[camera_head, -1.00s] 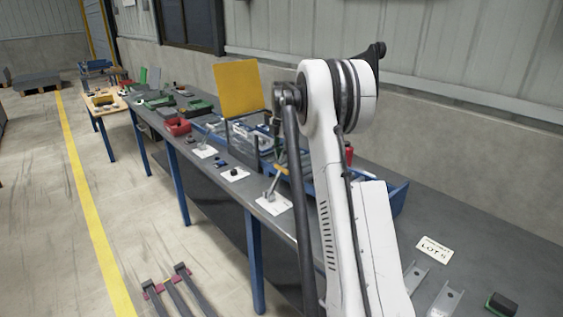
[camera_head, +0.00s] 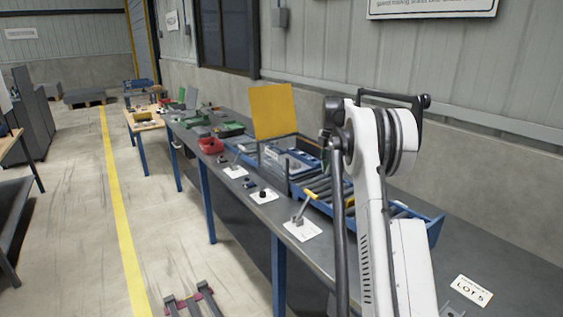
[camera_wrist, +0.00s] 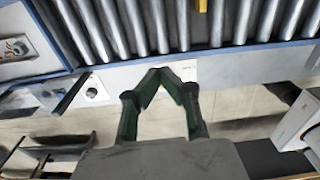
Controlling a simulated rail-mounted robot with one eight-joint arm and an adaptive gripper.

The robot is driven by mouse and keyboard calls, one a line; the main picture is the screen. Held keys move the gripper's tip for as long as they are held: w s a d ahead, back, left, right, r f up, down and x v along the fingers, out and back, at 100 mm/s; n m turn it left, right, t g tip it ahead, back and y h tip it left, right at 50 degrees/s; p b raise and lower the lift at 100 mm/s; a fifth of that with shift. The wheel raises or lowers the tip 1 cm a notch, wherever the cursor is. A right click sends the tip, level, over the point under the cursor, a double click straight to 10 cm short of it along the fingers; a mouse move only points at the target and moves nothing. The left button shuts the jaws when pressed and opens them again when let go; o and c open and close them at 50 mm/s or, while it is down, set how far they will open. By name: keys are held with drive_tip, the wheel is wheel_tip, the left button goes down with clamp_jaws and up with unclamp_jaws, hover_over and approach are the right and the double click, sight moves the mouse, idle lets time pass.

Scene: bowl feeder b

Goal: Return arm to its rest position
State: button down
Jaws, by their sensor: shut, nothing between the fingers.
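My gripper (camera_wrist: 158,76) shows in the wrist view with its dark green fingers meeting at the tips. It is shut and empty. Behind the fingertips is the blue edge of a roller conveyor (camera_wrist: 120,28) with grey rollers. In the head view my white arm is folded up in front of the workbench, and the gripper itself cannot be made out there.
The long grey workbench (camera_head: 520,283) runs away to the upper left. It carries the blue-sided roller conveyor (camera_head: 435,232), a yellow panel (camera_head: 272,111), a red bin (camera_head: 208,146) and a lever (camera_head: 304,212) on a white plate. Open floor lies left of the bench.

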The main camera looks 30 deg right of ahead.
drive_tip(key=s+a+r+m+t+h, duration=0.1)
drive_tip(key=a+r+m, duration=0.1)
drive_tip(key=a+r, duration=0.45)
drive_tip(key=s+a+r+m+t, duration=0.15)
drive_tip(key=a+r, duration=0.25)
drive_tip(key=a, duration=0.6)
drive_tip(key=s+a+r+m, duration=0.2)
drive_tip(key=s+a+m, duration=0.15)
drive_tip(key=a, duration=0.35)
drive_tip(key=s+a+r+m, duration=0.2)
drive_tip(key=s+a, duration=0.3)
drive_tip(key=a, duration=0.2)
drive_tip(key=s+a+f+m+t, duration=0.2)
drive_tip(key=s+a+f+m, duration=0.2)
drive_tip(key=s+a, duration=0.5)
drive_tip(key=s+a+f+m+t, duration=0.2)
drive_tip(key=s+a+f+m, duration=0.3)
drive_tip(key=s+a, duration=0.4)
drive_tip(key=s+f, duration=0.1)
drive_tip(key=s, duration=0.5)
drive_tip(key=shift+s+a+t, duration=0.2)
drive_tip(key=shift+a+t, duration=0.15)
